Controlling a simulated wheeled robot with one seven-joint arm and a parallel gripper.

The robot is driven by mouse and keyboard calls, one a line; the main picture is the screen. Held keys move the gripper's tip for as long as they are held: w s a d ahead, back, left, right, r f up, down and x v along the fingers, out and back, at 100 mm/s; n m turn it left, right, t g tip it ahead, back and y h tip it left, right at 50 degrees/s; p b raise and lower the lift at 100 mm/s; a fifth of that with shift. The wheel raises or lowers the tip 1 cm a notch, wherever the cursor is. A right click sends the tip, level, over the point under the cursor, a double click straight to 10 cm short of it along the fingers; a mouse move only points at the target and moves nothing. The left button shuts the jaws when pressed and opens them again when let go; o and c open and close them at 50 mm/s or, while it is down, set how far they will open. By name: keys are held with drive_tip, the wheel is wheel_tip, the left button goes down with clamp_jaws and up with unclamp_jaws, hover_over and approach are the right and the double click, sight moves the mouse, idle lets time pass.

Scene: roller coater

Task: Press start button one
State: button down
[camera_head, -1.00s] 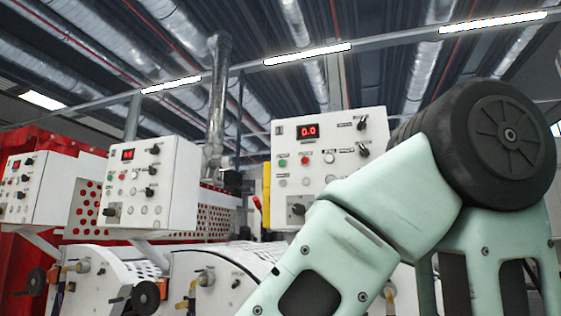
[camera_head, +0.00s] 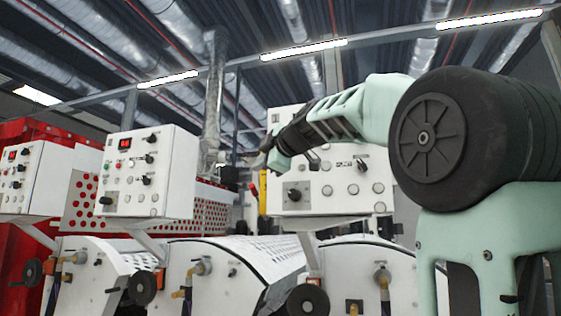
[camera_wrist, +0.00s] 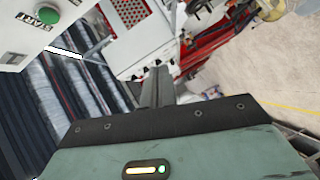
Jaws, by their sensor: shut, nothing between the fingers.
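A round green button (camera_wrist: 47,15) beside a label reading START sits on a white panel (camera_wrist: 15,50) at the upper left of the wrist view. My gripper (camera_wrist: 158,72) is shut and empty, its fingers right of the panel and apart from the button. In the head view my gripper (camera_head: 257,160) reaches left across the front of the right control box (camera_head: 330,200). The arm hides much of that box's upper half, including any green button there. I cannot tell which start button counts as one.
A middle control box (camera_head: 150,185) with a red display and a left box (camera_head: 28,180) stand alongside. Below are white machine housings (camera_head: 215,265) with black handwheels (camera_head: 307,300). A perforated red-and-white guard (camera_head: 85,200) stands behind. Open floor (camera_wrist: 270,60) shows in the wrist view.

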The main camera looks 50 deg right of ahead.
drive_tip(key=s+d+r+n+t+h, duration=0.1)
drive_tip(key=s+d+r+h, duration=0.2)
drive_tip(key=s+d+r, duration=0.2)
wheel_tip(320, 180, up, 4)
drive_tip(key=shift+s+n, duration=0.3)
drive_tip(key=shift+s, duration=0.65)
drive_tip(key=shift+w, duration=0.1)
drive_tip(key=s+d+p+x, duration=0.1)
drive_tip(key=d+p+x, duration=0.1)
drive_tip(key=p+x, duration=0.6)
drive_tip(key=x, duration=0.5)
drive_tip(key=shift+s+d, duration=0.2)
drive_tip(key=shift+d, duration=0.1)
drive_tip(key=shift+r, duration=0.1)
